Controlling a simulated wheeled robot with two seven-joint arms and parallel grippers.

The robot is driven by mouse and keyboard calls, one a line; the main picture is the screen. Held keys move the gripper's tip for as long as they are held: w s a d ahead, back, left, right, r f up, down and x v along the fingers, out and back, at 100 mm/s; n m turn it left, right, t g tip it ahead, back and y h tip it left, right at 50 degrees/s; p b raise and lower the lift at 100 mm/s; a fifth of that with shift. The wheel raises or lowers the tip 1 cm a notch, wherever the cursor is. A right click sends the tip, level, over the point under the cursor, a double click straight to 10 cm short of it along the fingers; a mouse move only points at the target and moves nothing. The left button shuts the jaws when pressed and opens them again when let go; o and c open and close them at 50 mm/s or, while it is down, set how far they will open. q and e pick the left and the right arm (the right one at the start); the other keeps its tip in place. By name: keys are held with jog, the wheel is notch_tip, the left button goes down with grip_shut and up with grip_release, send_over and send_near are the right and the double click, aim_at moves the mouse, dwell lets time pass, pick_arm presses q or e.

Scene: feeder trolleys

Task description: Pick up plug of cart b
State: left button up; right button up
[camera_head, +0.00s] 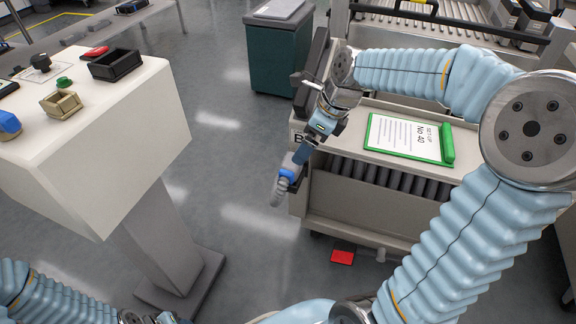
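Cart b (345,200) is a beige trolley at centre right, with a letter "B" at its upper left corner. A plug (287,177), blue with a grey end, is at the cart's left side, tilted with its grey end down. My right gripper (302,154) comes down from above, its fingers at the plug's upper end. The fingers are seen edge-on, so I cannot tell whether they are closed on it. My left gripper (165,317) is only partly in view at the bottom edge, and its fingers are not clear.
A green-framed sheet (403,138) lies on the cart's top. A beige console (100,130) with buttons and small boxes stands at left. A dark green bin (277,60) stands behind, a roller trolley (450,12) at back right. A red piece (342,257) shows low by the cart. Floor between console and cart is clear.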

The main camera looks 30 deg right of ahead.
aim_at(289, 164)
jog(key=b+x, duration=0.1)
jog(key=x, duration=0.6)
jog(key=a+b+x, duration=0.1)
jog(key=x, duration=0.2)
jog(key=shift+r, duration=0.1)
jog(key=c, duration=1.4)
jog(key=shift+c, duration=0.2)
jog(key=shift+r, duration=0.1)
notch_tip(289, 164, up, 31)
jog(key=p, duration=1)
jog(key=shift+p, duration=0.3)
